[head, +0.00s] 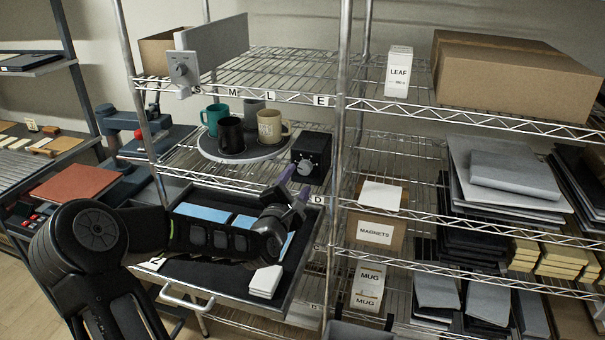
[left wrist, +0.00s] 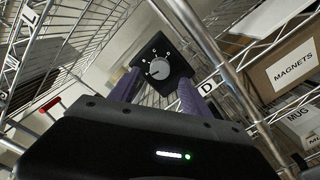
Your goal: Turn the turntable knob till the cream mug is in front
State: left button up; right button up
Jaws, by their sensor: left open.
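The cream mug (head: 270,126) stands on the right side of the round grey turntable (head: 243,157), on the middle shelf in the head view. A black mug (head: 231,135) stands at its front, a teal mug (head: 214,119) at the left, and a grey mug (head: 250,113) at the back. The turntable knob (head: 305,167) is a grey dial on a black box (head: 318,149) right of the turntable. My left gripper (head: 294,184) is open below and in front of the knob, apart from it. The left wrist view shows the knob (left wrist: 159,68) beyond the two purple fingers.
A shelf post (head: 341,120) stands close right of the knob box. A drawer (head: 210,282) with blue and white items lies under my left arm. Boxes marked MAGNETS (head: 376,232) and MUG (head: 368,285) stand to the right.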

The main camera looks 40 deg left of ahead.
aim_at(304, 170)
pick_arm(q)
jog(key=x, duration=0.5)
jog(key=shift+w+a+p, duration=0.1)
jog(key=shift+p, duration=0.25)
grip_shut()
